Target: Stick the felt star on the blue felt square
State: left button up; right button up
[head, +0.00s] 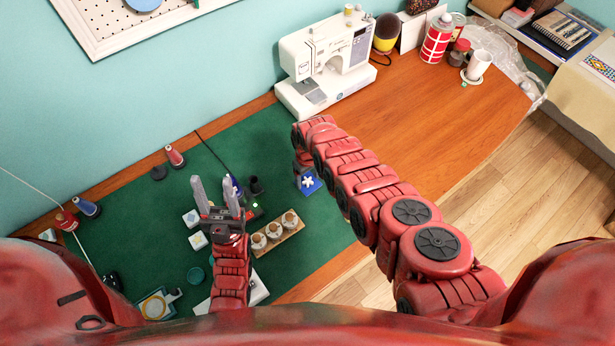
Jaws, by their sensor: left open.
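The blue felt square (315,187) lies on the green mat near its right side. A white felt star (307,181) shows against the middle of the square; I cannot tell whether it rests on it or is just above it. My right gripper (303,172) points down right at the square's far edge, mostly hidden by its own arm, so its jaws and any hold on the star are unclear. My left gripper (213,189) is open and empty above the mat, fingers pointing away from me, left of the square.
A wooden holder (277,234) with several white-topped pots stands left of my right arm. Small white blocks (195,229), dark pots and thread spools (175,155) stand on the mat (150,205). A sewing machine (325,65) stands at the back.

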notch_tip(320, 180, up, 4)
jog(key=p, duration=0.3)
jog(key=shift+w, duration=0.1)
notch_tip(320, 180, up, 13)
jog(key=b, duration=0.1)
jog(key=shift+r+b, duration=0.2)
jog(key=shift+b, duration=0.1)
dwell(0.3)
